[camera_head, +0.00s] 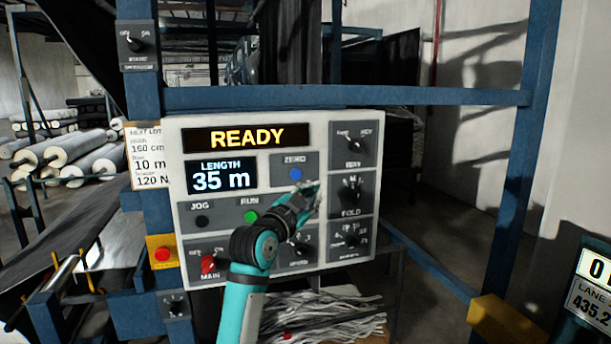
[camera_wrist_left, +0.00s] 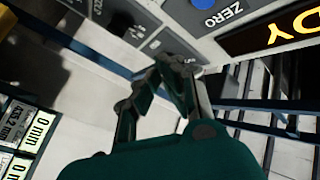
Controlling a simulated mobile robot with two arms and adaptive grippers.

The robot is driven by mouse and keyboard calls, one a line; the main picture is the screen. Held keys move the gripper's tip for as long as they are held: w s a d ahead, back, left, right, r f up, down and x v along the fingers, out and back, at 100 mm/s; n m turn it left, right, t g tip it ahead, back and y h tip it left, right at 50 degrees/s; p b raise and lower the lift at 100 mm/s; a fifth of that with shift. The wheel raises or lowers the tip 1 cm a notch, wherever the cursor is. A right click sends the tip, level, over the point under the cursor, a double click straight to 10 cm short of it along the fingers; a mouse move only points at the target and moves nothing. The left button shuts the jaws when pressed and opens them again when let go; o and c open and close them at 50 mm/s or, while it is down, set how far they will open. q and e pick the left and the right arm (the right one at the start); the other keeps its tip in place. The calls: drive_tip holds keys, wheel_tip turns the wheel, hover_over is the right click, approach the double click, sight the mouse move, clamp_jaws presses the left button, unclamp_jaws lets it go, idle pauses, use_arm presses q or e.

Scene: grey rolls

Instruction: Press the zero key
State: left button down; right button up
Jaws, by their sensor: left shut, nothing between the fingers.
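The zero key is a round blue button (camera_head: 295,173) under the label ZERO on the white control panel (camera_head: 275,213). It also shows at the top edge of the left wrist view (camera_wrist_left: 202,3), partly cut off. My left gripper (camera_head: 312,187) is shut and empty in front of the panel, just below and right of the blue button in the head view. In the wrist view its fingertips (camera_wrist_left: 172,62) point toward the panel, below the button and apart from it. I cannot tell the exact gap to the panel. My right gripper is not in view.
The panel also has a green RUN button (camera_head: 251,216), a black JOG button (camera_head: 202,221), a red MAIN switch (camera_head: 208,264) and several knobs on the right. The screen (camera_head: 221,175) reads LENGTH 35 m. A blue frame (camera_head: 350,97) surrounds the panel. A red button (camera_head: 162,254) sits at left.

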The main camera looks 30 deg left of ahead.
sight(299, 175)
use_arm(q)
drive_tip(key=w+a, duration=0.1)
drive_tip(key=a, duration=0.1)
drive_tip(key=w+a+r+b, duration=0.1)
drive_tip(key=w+a, duration=0.3)
drive_tip(key=shift+a+r, duration=0.3)
drive_tip(key=shift+a, duration=0.05)
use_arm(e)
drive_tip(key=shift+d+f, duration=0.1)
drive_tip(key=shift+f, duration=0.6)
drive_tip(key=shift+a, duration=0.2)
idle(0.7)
use_arm(q)
drive_tip(key=shift+w+a, duration=0.1)
drive_tip(key=shift+w+a+b, duration=0.2)
drive_tip(key=shift+a+b, duration=0.05)
drive_tip(key=shift+b, duration=0.05)
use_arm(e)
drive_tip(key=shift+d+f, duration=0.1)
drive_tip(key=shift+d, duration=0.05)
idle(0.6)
